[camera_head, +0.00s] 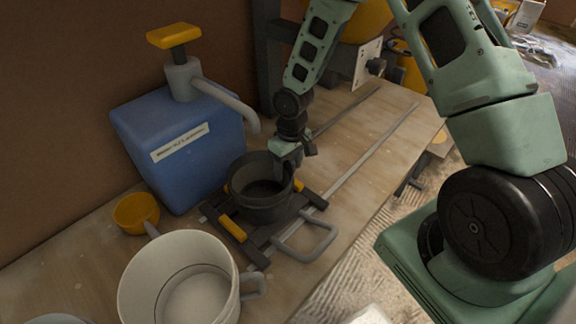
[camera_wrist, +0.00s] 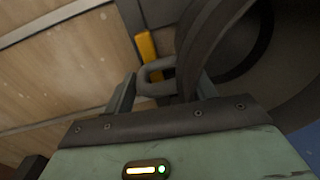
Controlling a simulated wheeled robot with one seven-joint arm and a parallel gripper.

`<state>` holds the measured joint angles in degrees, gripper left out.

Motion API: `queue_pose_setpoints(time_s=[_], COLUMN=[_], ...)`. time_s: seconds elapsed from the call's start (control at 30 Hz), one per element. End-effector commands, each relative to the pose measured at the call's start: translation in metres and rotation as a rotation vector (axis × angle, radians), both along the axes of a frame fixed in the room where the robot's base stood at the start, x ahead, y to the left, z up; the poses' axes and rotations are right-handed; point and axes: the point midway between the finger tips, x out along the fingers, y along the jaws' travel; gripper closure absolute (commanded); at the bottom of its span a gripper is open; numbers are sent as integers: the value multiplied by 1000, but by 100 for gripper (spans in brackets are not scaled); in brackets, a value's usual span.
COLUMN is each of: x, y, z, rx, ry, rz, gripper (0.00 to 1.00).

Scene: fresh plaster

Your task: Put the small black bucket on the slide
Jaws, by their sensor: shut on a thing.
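The small black bucket (camera_head: 262,204) is upright over the dark slide (camera_head: 255,252), which has yellow pads and a grey pull handle. The frames do not show clearly whether its base rests on the slide or hangs just above it. My gripper (camera_head: 289,160) is at the bucket's back right side, shut on its handle. In the wrist view the bucket (camera_wrist: 215,48) fills the upper right, with its grey loop handle between the fingers of my gripper (camera_wrist: 160,92). A yellow pad of the slide (camera_wrist: 146,44) shows beyond the handle. The bucket hides the slide's middle.
A blue pump container (camera_head: 180,150) stands just behind left. A yellow scoop (camera_head: 136,212) and a large white mug-like pot (camera_head: 180,285) stand left and in front. Thin metal rails (camera_head: 375,150) run back right along the wooden bench; the bench right of the slide is clear.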

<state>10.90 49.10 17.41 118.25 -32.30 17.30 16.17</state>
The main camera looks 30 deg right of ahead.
Motion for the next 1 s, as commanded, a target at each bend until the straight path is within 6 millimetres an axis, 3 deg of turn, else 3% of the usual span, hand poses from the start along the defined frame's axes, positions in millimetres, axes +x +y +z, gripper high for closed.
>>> queue_pose_setpoints(time_s=[0.3, 0.33, 0.4, 0.77, 1.0], x=[1, 1, 1, 1, 3], y=[0, 0, 0, 0, -4], z=[-3, -3, -2, 3, 42], rx=[-1, -1, -1, 0, -1], ry=[-1, -1, -1, -3, -6], rz=[0, 0, 0, -1, -3], gripper=[78, 41, 22, 22, 22])
